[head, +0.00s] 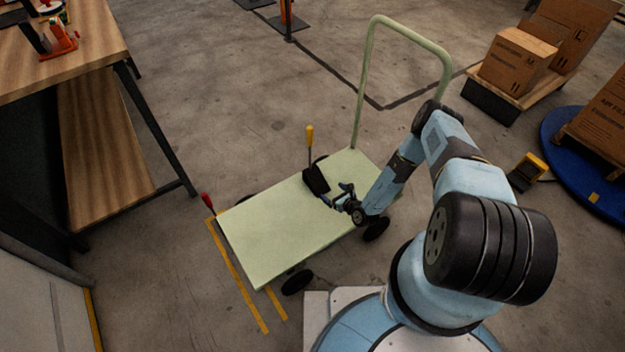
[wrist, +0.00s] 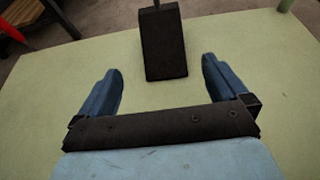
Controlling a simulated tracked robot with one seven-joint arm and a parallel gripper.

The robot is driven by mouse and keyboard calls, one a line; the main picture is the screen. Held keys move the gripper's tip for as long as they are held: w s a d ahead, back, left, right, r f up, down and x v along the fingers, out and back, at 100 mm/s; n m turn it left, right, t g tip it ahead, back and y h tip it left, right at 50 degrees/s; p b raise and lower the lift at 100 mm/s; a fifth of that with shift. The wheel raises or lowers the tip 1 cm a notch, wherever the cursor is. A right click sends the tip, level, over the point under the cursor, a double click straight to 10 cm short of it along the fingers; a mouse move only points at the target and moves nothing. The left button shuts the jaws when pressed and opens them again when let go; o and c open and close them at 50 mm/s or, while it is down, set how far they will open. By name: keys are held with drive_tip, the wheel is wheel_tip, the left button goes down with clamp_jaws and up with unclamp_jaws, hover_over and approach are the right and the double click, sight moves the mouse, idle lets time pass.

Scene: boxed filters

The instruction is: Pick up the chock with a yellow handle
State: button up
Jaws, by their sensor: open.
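The chock with a yellow handle shows in the head view as a black wedge (head: 316,181) on the pale green cart deck (head: 270,225). A thin stem rises from it to a yellow grip (head: 310,135). In the wrist view the black chock (wrist: 163,45) stands just beyond the fingertips, roughly centred between them; its yellow grip is out of that frame. My gripper (head: 337,194) is open and low over the deck, to the right of the chock. In the wrist view my gripper (wrist: 162,68) has nothing between its fingers.
A red handle (head: 208,201) stands by the cart's left corner. The cart's push bar (head: 410,27) rises behind my arm. A wooden workbench (head: 100,50) is at left. Boxes (head: 517,62) stand at the upper right. The deck's left part is clear.

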sight(318, 182)
drive_tip(key=shift+s+f, duration=0.15)
drive_tip(key=shift+f, duration=0.25)
drive_tip(key=shift+w+a+f, duration=0.15)
drive_tip(key=shift+w+a, duration=0.05)
drive_tip(key=x, duration=0.8)
drive_tip(key=shift+d+x, duration=0.1)
drive_tip(key=shift+x, duration=1.15)
drive_tip(key=shift+d+x, duration=0.15)
drive_tip(key=shift+x, duration=1.1)
drive_tip(key=shift+w+f, duration=0.1)
drive_tip(key=shift+f, duration=0.05)
drive_tip(key=shift+c, duration=0.2)
drive_tip(key=c, duration=1.5)
